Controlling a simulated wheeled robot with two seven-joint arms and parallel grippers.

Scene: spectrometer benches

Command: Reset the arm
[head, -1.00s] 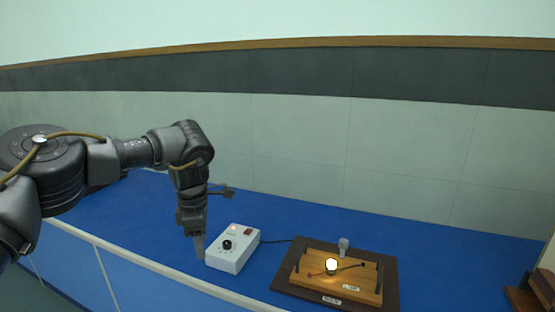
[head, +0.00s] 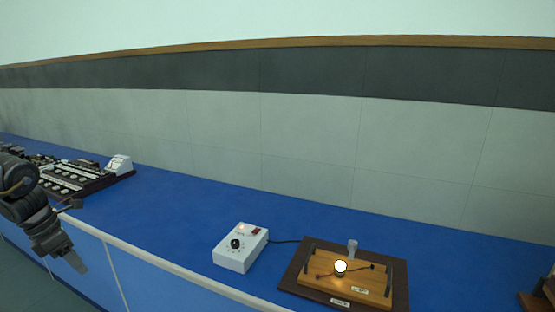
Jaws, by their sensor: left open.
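My left gripper (head: 76,262) hangs low at the left edge of the head view, in front of the bench's front edge and clear of the bench top. It points down and to the right, is open and holds nothing that I can see. Only the lower part of my left arm (head: 25,200) shows; the rest is outside the picture. My right gripper is not in view.
A white control box (head: 233,261) with a black knob stands on the blue bench (head: 180,200). A cable runs to a wooden board (head: 365,290) with a lit bulb (head: 341,266). Dark trays (head: 95,186) of small parts lie at the left. A wooden object (head: 535,303) shows at the right edge.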

